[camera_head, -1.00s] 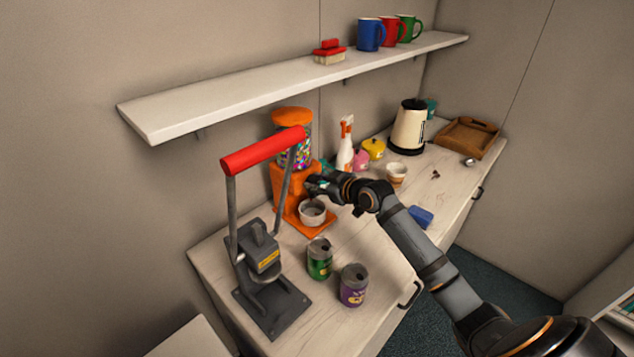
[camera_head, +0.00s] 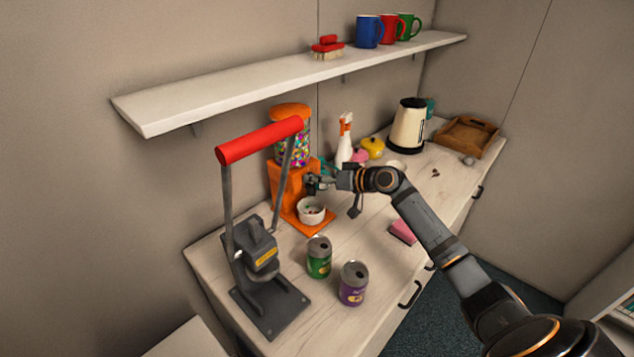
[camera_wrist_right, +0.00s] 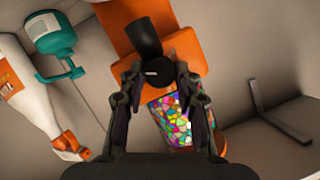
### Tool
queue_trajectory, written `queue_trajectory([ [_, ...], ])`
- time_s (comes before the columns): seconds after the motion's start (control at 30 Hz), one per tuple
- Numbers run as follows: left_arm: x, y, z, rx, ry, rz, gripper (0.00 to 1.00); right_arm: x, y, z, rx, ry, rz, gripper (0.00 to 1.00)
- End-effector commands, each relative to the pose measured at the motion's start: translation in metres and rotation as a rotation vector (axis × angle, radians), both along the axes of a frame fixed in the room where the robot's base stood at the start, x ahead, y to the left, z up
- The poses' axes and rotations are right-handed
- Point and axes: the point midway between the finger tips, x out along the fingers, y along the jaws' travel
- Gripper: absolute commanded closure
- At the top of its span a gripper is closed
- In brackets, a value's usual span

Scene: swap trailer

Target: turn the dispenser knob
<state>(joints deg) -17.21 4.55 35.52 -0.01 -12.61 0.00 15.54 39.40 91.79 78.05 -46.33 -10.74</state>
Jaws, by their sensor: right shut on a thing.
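The orange dispenser (camera_head: 284,186) stands on the counter against the wall, with colourful candies in its clear top. Its black knob (camera_wrist_right: 152,62) is at the front, between the fingers of my right gripper (camera_wrist_right: 153,88) in the right wrist view. My right gripper (camera_head: 314,184) is shut on the knob and hides most of it in the head view. A white bowl (camera_head: 311,212) sits on the dispenser's orange base under the gripper, with small specks inside. My left gripper is not in view.
A lever press with a red handle (camera_head: 260,140) stands left of the dispenser. A green can (camera_head: 319,258) and a purple can (camera_head: 353,284) stand in front. A spray bottle (camera_head: 344,142) and kettle (camera_head: 407,127) stand behind my arm. A shelf (camera_head: 290,84) hangs above.

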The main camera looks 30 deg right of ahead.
Motion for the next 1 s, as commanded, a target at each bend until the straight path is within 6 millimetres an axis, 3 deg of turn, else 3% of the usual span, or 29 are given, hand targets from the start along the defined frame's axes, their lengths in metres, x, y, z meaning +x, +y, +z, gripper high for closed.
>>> queue_trajectory([
  [0.67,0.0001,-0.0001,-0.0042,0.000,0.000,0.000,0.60,0.0002,-0.0006,0.0000,0.057,0.020,0.000,0.99],
  [0.7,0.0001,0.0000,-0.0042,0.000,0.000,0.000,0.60,0.0002,-0.0006,0.0000,0.057,0.020,0.000,0.64],
  [0.83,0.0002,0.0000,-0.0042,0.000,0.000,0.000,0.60,0.0002,-0.0006,-0.0001,0.057,0.020,0.000,0.46],
  [1.0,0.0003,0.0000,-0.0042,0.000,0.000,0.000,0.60,0.0002,-0.0004,-0.0001,0.056,0.020,0.000,0.45],
])
